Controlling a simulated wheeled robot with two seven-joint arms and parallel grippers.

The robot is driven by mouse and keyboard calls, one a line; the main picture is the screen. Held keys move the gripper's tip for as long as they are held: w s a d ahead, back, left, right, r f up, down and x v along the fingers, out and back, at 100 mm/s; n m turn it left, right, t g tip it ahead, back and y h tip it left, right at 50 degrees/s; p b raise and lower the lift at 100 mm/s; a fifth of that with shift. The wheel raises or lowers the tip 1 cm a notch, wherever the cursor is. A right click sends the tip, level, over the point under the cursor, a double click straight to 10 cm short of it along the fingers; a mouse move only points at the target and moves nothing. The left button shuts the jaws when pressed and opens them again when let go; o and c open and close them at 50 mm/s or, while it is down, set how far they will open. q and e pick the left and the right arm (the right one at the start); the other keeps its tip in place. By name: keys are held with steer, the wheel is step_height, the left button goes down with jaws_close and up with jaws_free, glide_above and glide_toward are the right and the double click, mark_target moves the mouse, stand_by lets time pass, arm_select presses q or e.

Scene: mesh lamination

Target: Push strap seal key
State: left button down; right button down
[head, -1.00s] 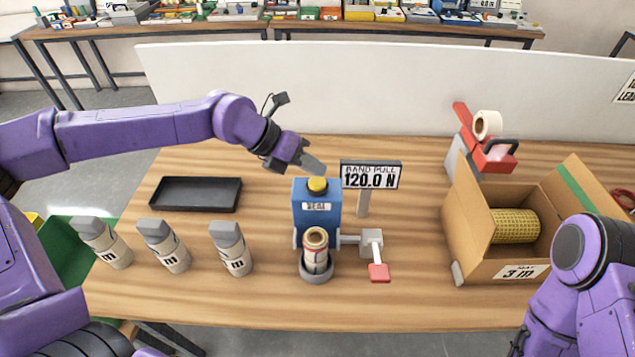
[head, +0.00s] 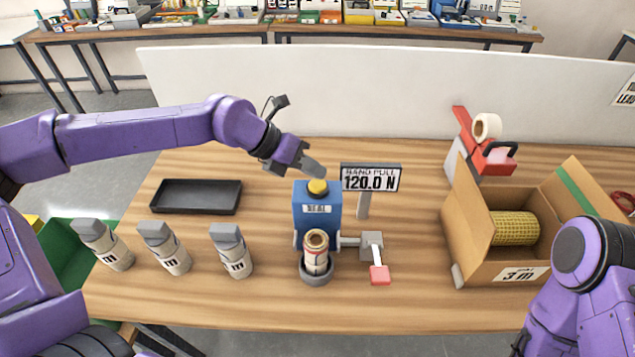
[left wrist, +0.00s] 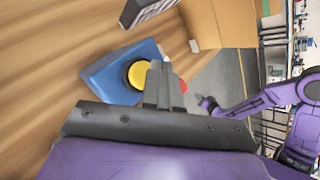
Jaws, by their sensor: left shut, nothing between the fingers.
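The blue seal unit (head: 317,222) stands on the table with a "SEAL" label and a round yellow key (head: 317,187) on its top. A rolled piece (head: 316,252) sits upright in the grey cup at its front. My left gripper (head: 314,169) is shut and empty, its fingertips just above and behind the yellow key. In the left wrist view the shut fingers (left wrist: 161,82) show beside the yellow key (left wrist: 143,75) on the blue unit (left wrist: 112,80); whether they touch cannot be told. My right arm shows at the lower right; its gripper is out of view.
A "120.0 N" sign (head: 371,178) stands right of the unit, and a lever with a red end (head: 379,274) sticks out. Several grey-capped bottles (head: 232,252) and a black tray (head: 196,196) are left. An open carton (head: 468,235) and a red tape dispenser (head: 490,157) are right.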

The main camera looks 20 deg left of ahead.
mark_target(313, 184)
stand_by(0.8)
arm_select(q)
steer(key=shift+f+b, duration=0.3)
steer(key=shift+f, duration=0.1)
steer(key=shift+f+b, duration=0.35)
steer(key=shift+f, duration=0.2)
stand_by(0.5)
steer(key=shift+r+p, duration=0.7)
steer(key=shift+r, duration=0.25)
step_height(313, 184, up, 5)
steer(key=p, duration=0.4)
stand_by(0.3)
